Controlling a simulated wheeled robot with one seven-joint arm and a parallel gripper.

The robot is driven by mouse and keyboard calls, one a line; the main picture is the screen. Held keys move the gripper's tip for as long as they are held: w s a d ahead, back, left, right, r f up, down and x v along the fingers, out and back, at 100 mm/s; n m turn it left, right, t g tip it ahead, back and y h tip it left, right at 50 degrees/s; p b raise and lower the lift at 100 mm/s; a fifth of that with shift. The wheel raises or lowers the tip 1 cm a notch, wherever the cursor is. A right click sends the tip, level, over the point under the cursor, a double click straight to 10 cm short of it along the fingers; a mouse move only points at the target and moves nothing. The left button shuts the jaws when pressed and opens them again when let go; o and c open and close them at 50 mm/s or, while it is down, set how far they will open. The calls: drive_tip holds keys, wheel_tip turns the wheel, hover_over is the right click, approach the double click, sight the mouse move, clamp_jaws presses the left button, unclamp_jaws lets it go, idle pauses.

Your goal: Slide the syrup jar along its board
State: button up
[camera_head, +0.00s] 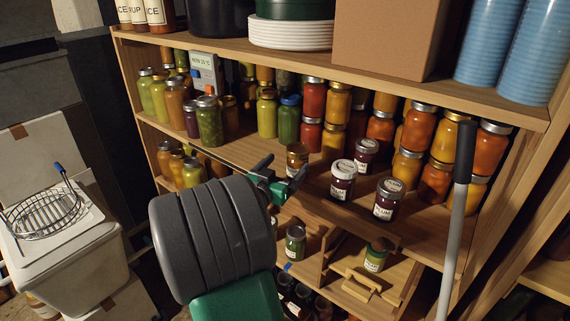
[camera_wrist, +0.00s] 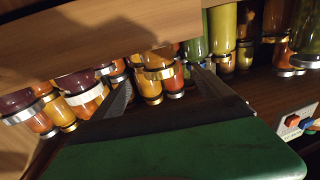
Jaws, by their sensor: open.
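No label here reads fully as syrup. My gripper (camera_head: 286,170) is open and empty at the front of that shelf. In the wrist view, my gripper (camera_wrist: 165,78) has its fingers apart, with jars beyond, and the picture looks upside down.
Dark labelled jars (camera_head: 343,181) stand right of my gripper, near the shelf front. Rows of filled jars (camera_head: 313,97) stand behind. A grey pole (camera_head: 458,210) rises at the right. Below, a small drawer (camera_head: 372,286) carries a jar (camera_head: 376,255).

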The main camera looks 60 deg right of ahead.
sight(293, 157)
drive_tip(key=shift+d+r+p, duration=0.1)
drive_tip(key=shift+d+p, duration=0.2)
drive_tip(key=shift+d, duration=0.15)
drive_tip(key=d+p, duration=0.2)
drive_tip(key=d, duration=0.5)
drive_tip(key=shift+w+p, duration=0.15)
drive_tip(key=shift+p, duration=0.15)
drive_tip(key=shift+a, duration=0.1)
clamp_jaws()
